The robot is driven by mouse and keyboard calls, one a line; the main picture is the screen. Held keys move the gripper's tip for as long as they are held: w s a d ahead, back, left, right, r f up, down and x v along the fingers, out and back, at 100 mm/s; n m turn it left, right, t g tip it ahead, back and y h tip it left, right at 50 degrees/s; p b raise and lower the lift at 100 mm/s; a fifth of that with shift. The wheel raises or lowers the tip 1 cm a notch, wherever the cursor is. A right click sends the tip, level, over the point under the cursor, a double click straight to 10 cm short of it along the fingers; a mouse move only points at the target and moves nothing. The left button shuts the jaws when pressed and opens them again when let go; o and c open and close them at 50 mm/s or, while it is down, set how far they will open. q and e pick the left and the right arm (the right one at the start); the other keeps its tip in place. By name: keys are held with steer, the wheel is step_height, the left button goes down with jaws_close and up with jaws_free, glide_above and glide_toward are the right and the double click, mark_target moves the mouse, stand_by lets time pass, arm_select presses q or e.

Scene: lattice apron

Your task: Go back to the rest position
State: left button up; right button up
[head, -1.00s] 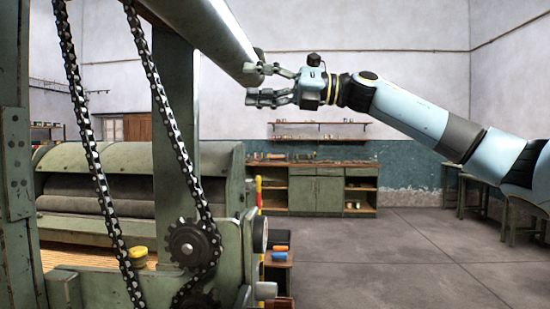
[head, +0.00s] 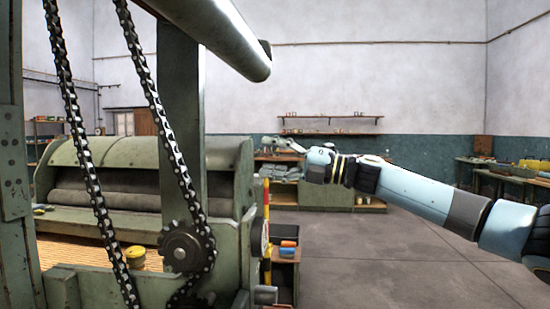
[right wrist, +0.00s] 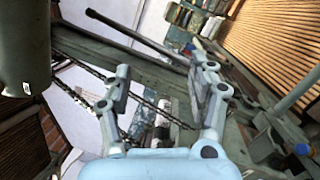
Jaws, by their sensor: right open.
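My right gripper (head: 286,146) is held out in the middle of the head view, with its arm coming in from the right. It is below and to the right of the end of the long metal roller (head: 232,40), apart from it. Its fingers look small and partly merge with the bench behind. In the right wrist view, the two fingers (right wrist: 163,76) are spread, with nothing between them. My left gripper does not show.
A green machine with a chain (head: 160,105), a sprocket (head: 184,246) and a rolled drum (head: 105,190) fills the left. A yellow tin (head: 135,256) sits on its slatted bed. A small stand (head: 286,270) holds coloured items. The floor (head: 370,262) at right is clear.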

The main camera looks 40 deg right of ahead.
steer(key=shift+f, duration=0.15)
stand_by(0.4)
